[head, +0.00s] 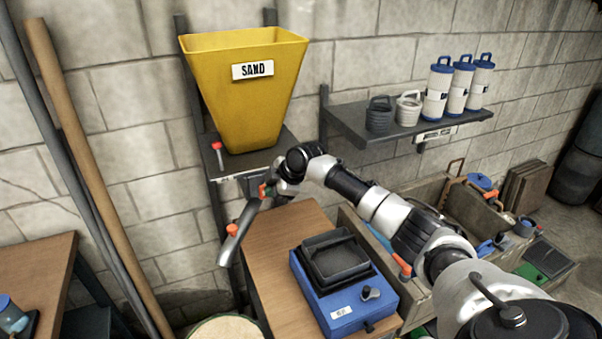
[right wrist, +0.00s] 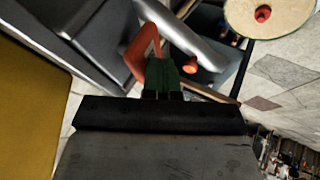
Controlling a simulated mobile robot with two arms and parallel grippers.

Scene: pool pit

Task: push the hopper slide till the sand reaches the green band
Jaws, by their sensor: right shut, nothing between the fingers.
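The yellow hopper (head: 240,95) with a SAND label stands on a wall bracket (head: 205,150) at upper left; its yellow side (right wrist: 25,110) fills the left of the right wrist view. A grey metal chute (head: 240,225) with an orange knob (head: 232,229) slopes down below it. My right gripper (head: 268,190) is shut and empty under the hopper, close to the chute. Orange and green parts (right wrist: 160,75) show at its tips; I cannot tell whether they are fingers or the slide. No sand or green band can be made out. My left gripper is out of view.
A blue device (head: 345,310) with a black tray (head: 335,260) sits on the wooden bench (head: 275,240). A round tan top (head: 228,328) is below the chute. A wall shelf (head: 400,125) holds several canisters. Poles (head: 95,180) lean at left.

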